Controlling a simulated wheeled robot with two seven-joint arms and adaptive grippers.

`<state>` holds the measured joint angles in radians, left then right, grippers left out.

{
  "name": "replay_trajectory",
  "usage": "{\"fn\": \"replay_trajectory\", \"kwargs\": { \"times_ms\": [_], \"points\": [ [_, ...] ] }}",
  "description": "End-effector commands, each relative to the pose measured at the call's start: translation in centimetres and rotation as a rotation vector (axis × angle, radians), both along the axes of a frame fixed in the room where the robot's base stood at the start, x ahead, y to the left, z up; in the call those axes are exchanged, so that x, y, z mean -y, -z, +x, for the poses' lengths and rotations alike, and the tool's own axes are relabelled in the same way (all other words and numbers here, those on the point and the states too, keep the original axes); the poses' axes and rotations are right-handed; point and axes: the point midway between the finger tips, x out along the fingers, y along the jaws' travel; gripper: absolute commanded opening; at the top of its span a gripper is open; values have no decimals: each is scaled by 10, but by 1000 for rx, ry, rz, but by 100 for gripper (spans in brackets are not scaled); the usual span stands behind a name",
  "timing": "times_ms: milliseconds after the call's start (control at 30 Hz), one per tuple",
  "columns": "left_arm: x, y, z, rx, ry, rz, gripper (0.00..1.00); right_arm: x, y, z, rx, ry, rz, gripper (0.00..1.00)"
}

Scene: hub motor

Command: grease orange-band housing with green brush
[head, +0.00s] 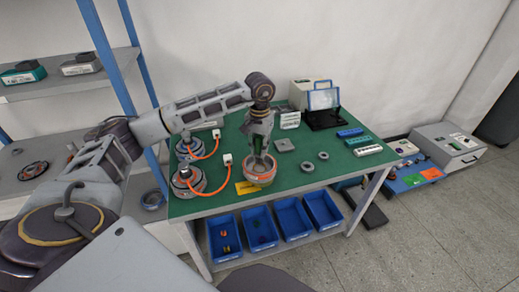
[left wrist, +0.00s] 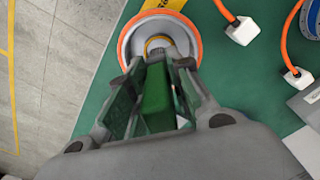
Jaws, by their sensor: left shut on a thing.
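The orange-band housing (head: 259,178) stands near the front edge of the green-topped table. It is a round grey part with an orange band around it, and it also shows in the left wrist view (left wrist: 127,47). My left gripper (head: 259,155) points down above this housing. It is shut on the green brush, whose green handle (left wrist: 157,100) shows between the fingers in the left wrist view. The brush's tip is hidden, so I cannot tell whether it touches the housing. My right gripper is not in view.
Two hub motors (head: 187,181) with orange cables stand left of the housing. A yellow label (head: 246,188) lies beside it. Blue bins (head: 290,222) sit on the shelf below.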

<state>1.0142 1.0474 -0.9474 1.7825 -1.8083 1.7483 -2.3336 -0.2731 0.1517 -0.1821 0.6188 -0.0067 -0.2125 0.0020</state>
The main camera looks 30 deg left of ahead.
Motion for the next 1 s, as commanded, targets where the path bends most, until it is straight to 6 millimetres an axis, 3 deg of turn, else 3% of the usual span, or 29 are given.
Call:
{"fn": "replay_trajectory", "kwargs": {
  "times_ms": [1000],
  "points": [
    [0,-45,0,1,0,0,2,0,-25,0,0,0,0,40]
  ]
}}
